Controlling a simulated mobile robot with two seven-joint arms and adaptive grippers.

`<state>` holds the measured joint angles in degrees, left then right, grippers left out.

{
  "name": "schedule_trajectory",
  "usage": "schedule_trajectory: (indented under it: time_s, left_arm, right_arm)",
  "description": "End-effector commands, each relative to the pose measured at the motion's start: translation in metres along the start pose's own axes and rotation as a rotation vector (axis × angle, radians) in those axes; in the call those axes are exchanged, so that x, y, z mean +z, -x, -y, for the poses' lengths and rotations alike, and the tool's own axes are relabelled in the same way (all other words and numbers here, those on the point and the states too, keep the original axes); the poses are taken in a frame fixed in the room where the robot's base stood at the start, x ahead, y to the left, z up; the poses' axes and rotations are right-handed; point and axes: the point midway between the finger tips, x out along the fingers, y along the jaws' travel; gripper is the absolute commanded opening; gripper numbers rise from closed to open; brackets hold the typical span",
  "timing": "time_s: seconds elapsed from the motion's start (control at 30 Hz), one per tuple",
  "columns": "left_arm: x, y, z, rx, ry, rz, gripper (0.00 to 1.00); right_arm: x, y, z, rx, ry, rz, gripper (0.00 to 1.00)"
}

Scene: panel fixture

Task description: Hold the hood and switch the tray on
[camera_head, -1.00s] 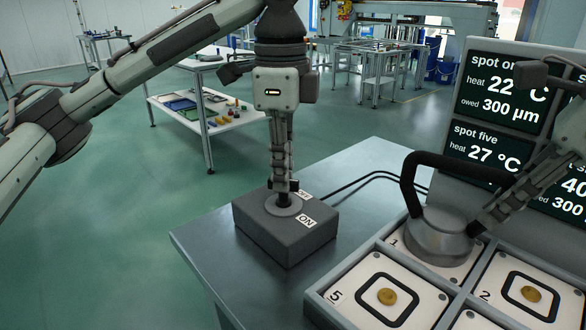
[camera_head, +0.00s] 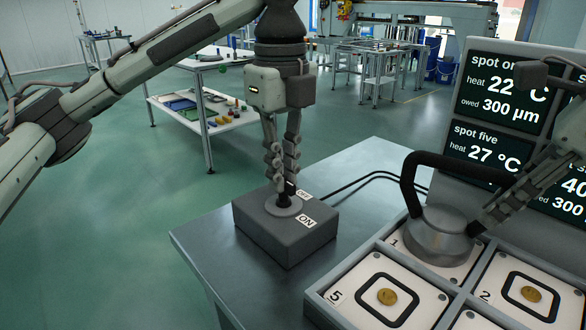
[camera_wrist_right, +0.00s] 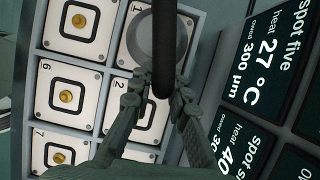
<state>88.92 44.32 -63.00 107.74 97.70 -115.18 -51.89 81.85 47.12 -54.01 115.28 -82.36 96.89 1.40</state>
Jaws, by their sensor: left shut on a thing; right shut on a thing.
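The grey switch box (camera_head: 262,238) stands on the metal table, with an OFF label (camera_head: 303,195) and an ON label (camera_head: 306,221). My left gripper (camera_head: 284,184) is shut on the dark switch lever (camera_head: 288,198) above the box's round plate. The lever's exact lean is hard to tell. The grey round hood (camera_head: 438,242) with a black handle (camera_head: 408,187) sits over compartment 1 of the tray (camera_head: 372,242). My right gripper is shut on the handle; the right wrist view shows its fingers (camera_wrist_right: 158,88) on both sides of it.
Open tray compartments hold white plates with brass discs, such as 5 (camera_head: 387,296) and 2 (camera_head: 530,293). A display panel (camera_head: 505,90) behind shows spot one 22 °C and spot five 27 °C. Black cables (camera_head: 365,178) run behind the box. The table's left front is clear.

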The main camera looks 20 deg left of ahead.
Motion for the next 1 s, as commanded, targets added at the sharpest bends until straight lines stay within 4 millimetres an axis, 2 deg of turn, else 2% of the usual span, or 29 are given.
schedule_trajectory:
  time_s: [0.47, 0.5, 0.63, 1.0]
  left_arm:
    - [-0.0017, 0.0, -0.0002, 0.0, -0.019, -0.003, 0.0]
    - [-0.0017, 0.0, -0.0002, 0.0, -0.019, -0.003, 0.14]
    - [-0.0013, -0.0001, -0.0002, 0.0, -0.017, -0.002, 0.3]
    - [-0.0003, 0.0039, 0.0001, 0.0, -0.014, -0.001, 0.31]
  right_arm:
    - [-0.0002, -0.0012, 0.0003, -0.001, 0.0, -0.001, 0.0]
    - [-0.0002, -0.0012, 0.0003, -0.001, 0.0, -0.001, 0.0]
    - [-0.0003, -0.0011, 0.0003, -0.001, 0.0, -0.001, 0.0]
    - [-0.0005, -0.0009, 0.0002, 0.0, 0.0, -0.002, 0.0]
